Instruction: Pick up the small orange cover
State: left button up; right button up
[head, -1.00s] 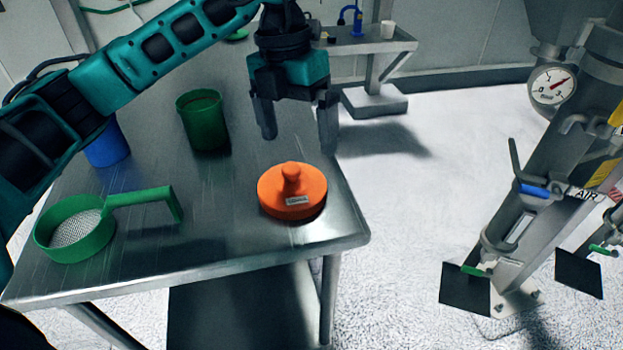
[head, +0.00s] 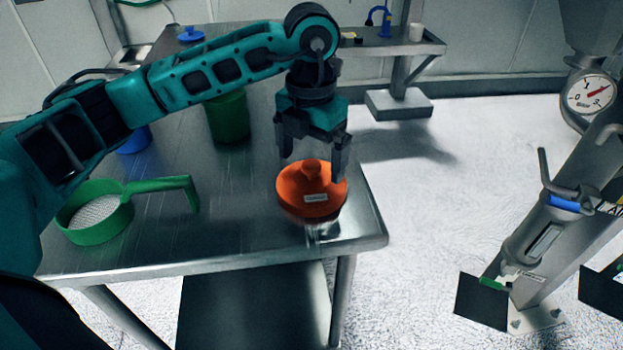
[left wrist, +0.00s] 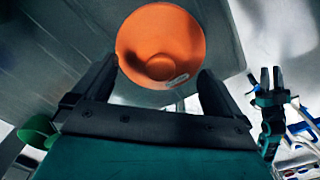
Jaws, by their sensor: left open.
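The small orange cover (head: 307,196) is a round lid with a central knob and a small pale label. It lies on the metal table (head: 240,235) near its right front corner. My left gripper (head: 311,162) is open just above and behind the cover, fingers pointing down; one finger overlaps the cover's right edge in the head view. In the left wrist view the cover (left wrist: 160,35) lies just beyond the two open fingers, its knob between their lines. I cannot tell whether the fingers touch it. My right gripper shows in the left wrist view (left wrist: 271,80), off to the right.
A green sifter (head: 97,225) with a handle stands left on the table. A green cup (head: 228,120) and a blue cup (head: 135,141) stand farther back, partly behind my left arm. A machine with a gauge (head: 591,94) stands at right. The table's middle is clear.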

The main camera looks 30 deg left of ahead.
aim_at(311, 178)
pick_arm(q)
jog(key=shift+f, duration=1.25)
jog(key=shift+s+f, duration=0.1)
jog(key=c, duration=1.8)
